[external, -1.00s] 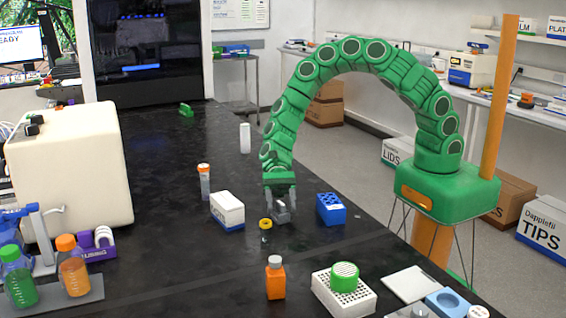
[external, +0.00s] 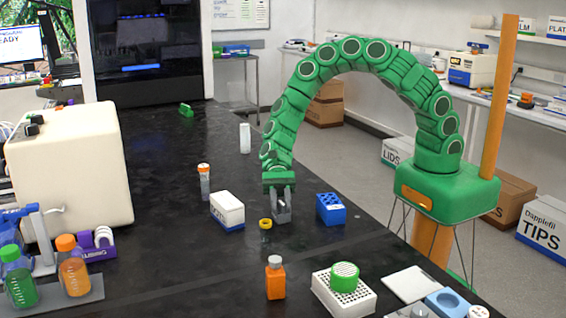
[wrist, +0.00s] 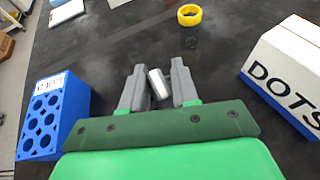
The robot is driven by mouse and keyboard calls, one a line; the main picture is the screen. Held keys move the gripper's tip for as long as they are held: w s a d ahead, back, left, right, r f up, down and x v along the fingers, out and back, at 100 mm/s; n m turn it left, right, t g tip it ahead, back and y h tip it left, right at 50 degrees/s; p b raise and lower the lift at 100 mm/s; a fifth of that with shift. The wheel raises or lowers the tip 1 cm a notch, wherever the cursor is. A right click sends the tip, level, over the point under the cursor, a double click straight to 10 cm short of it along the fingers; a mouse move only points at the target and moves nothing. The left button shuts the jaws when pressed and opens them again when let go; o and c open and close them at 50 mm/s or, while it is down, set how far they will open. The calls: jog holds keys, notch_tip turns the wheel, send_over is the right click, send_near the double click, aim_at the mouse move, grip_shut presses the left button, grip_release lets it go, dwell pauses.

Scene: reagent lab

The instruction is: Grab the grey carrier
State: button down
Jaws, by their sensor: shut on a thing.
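The grey carrier (wrist: 159,84) is a small, pale grey block between the fingers of my gripper (wrist: 158,70) in the wrist view. It sits slightly tilted, and its lower part is hidden by the fingers. My gripper is shut on it. In the external view my gripper (external: 281,214) points down at the black bench top, between a white box and a blue rack. The carrier is too small there to make out clearly.
A yellow-capped vial (external: 265,224) stands just left of my gripper. The white box (external: 228,209) is further left, the blue rack (external: 330,209) close on the right. An orange bottle (external: 275,278) and a white tip box (external: 343,297) stand in front.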

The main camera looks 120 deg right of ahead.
aim_at(282, 202)
jog(key=shift+r, duration=0.65)
notch_tip(282, 202, up, 2)
jog(key=shift+s+r, duration=0.1)
jog(key=shift+r, duration=0.05)
jog(key=s+r, duration=0.9)
jog(key=s, duration=0.4)
jog(key=shift+s+d+r, duration=0.15)
jog(key=shift+s+d, duration=0.05)
jog(key=shift+s, duration=0.15)
